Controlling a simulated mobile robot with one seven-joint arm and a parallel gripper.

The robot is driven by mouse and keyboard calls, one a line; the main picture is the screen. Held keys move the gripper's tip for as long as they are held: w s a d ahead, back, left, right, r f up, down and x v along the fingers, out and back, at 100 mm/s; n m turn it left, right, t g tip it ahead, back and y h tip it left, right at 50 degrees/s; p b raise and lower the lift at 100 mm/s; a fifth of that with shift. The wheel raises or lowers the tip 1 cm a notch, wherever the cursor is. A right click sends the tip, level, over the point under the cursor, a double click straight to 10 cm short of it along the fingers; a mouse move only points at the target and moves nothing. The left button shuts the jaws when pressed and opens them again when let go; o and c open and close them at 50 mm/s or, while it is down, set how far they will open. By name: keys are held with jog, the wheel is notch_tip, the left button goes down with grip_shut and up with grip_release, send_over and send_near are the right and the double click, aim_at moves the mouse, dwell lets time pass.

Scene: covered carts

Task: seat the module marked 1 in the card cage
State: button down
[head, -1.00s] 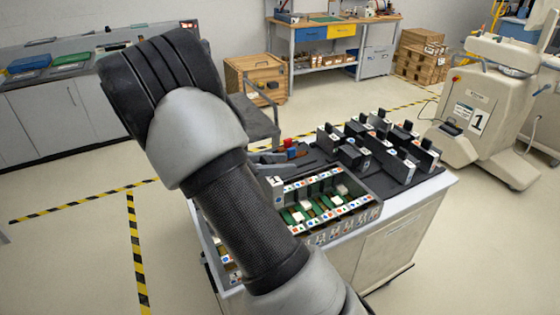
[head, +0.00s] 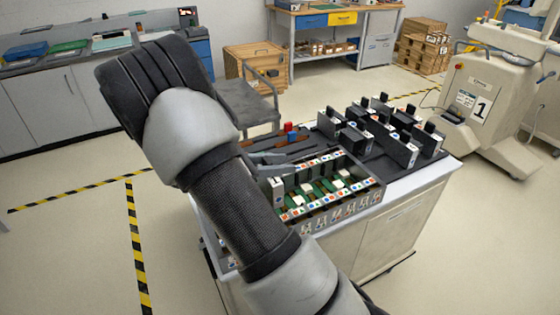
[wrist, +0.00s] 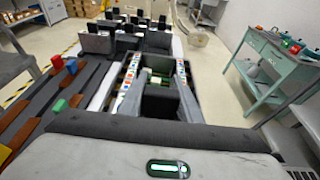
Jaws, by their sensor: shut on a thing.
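The card cage (head: 345,213) is an open grey box on the cart, with coloured marks along its rails and green boards and white blocks inside. The module marked 1 (head: 278,186) is dark with a white label and is upright at the cage's left end. My gripper (head: 270,162) is shut on it from above, partly hidden behind my arm. In the wrist view the dark module (wrist: 160,103) is between the cage's two marked rails. Its lower end is hidden, so I cannot tell how deep it sits.
Several dark modules (head: 403,150) stand on a black mat at the cart's right. Tools with red and blue pieces (head: 290,131) lie behind the cage. A grey chair-like trolley (head: 248,103) stands behind the cart. A large beige machine (head: 485,100) stands at the right. Floor at the left is clear.

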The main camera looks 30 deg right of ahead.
notch_tip(320, 180, down, 7)
jog(key=b, duration=0.3)
jog(key=shift+b, duration=0.3)
jog(key=shift+f, duration=0.15)
dwell(0.8)
jog(key=c, duration=1.2)
grip_release()
jog(key=shift+f, duration=0.1)
jog(key=p+v, duration=0.1)
jog(key=v, duration=1.6)
jog(key=shift+a, duration=0.2)
jog(key=shift+w+r, duration=0.1)
jog(key=shift+r, duration=0.1)
